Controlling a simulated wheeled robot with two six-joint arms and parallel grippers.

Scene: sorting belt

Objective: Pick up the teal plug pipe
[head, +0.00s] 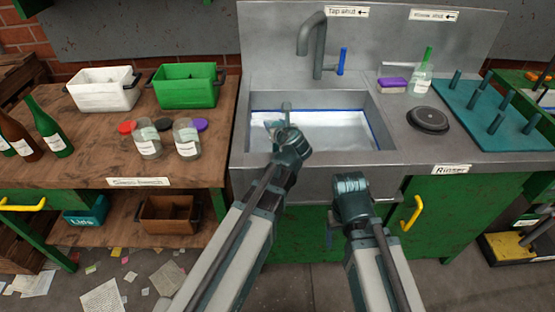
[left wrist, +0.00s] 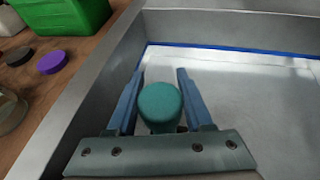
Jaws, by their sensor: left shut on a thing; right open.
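The teal plug pipe (left wrist: 160,103) shows its round top between the two blue fingers of my left gripper (left wrist: 158,84) in the left wrist view. In the head view the pipe (head: 286,108) stands up from the left part of the sink basin, just beyond my left gripper (head: 278,126). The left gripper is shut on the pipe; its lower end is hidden. My right gripper (head: 350,190) is open in front of the sink's front edge, with its fingers mostly hidden.
The sink (head: 370,100) has a blue line round its inner wall and a tap (head: 319,50) behind. A teal peg rack (head: 500,108) and a black disc (head: 428,120) stand right. Jars (head: 146,142), bottles and green (head: 186,88) and white bins (head: 103,92) stand left.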

